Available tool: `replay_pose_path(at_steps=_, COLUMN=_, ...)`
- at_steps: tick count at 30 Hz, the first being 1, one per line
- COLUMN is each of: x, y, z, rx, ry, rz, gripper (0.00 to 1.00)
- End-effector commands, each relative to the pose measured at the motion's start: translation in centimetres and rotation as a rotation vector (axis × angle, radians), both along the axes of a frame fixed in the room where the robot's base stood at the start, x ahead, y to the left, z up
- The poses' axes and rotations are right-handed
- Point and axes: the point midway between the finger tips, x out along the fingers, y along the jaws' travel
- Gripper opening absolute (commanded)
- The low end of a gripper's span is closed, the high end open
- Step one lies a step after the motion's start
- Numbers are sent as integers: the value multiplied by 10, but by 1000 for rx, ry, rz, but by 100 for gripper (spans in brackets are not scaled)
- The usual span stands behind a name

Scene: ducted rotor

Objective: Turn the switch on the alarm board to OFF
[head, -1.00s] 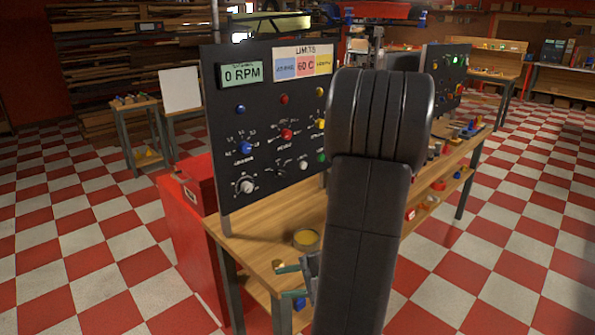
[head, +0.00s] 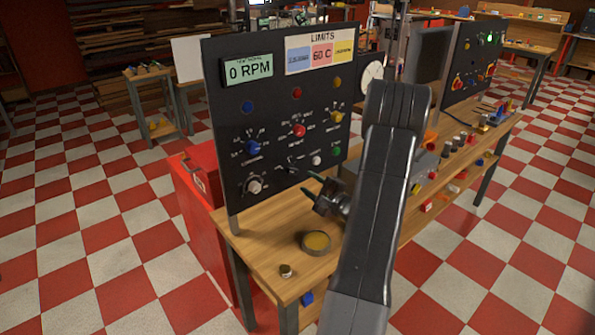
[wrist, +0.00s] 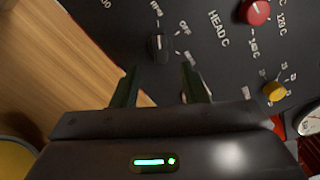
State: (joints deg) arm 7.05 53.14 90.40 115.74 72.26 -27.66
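The near black board (head: 225,130) stands upright on the wooden bench, with a 0 RPM display and a LIMITS card. A small black switch (head: 291,169) sits low on it, below the red HEAD C knob (head: 299,130). In the wrist view, the switch (wrist: 158,45) has printed labels around it, one reading OFF; which label it points to is unclear. My gripper (head: 312,187) is in front of the board, close to the switch. In the wrist view, my gripper (wrist: 160,82) is open, its two fingers apart with the switch just beyond the gap between them.
A white knob (head: 254,186) lies left of the switch and a small white button (head: 316,160) right of it. A round yellow dish (head: 316,242) and a small brass piece (head: 287,271) stand on the bench (head: 265,240). A second board (head: 470,62) stands farther right.

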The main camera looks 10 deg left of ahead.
Motion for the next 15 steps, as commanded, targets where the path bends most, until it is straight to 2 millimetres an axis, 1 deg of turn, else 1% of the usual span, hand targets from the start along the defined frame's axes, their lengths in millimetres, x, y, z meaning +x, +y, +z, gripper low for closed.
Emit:
replay_pose_path(at_steps=1, x=6, y=10, z=3, rx=0, ry=0, rz=4, gripper=40)
replay_pose_path(at_steps=6, x=25, y=34, z=2, rx=-1, ry=0, rz=3, gripper=40)
replay_pose_path(at_steps=12, x=38, y=50, z=1, rx=-1, ry=2, rz=1, gripper=40)
replay_pose_path(at_steps=15, x=41, y=53, z=0, rx=-1, ry=1, rz=0, gripper=40)
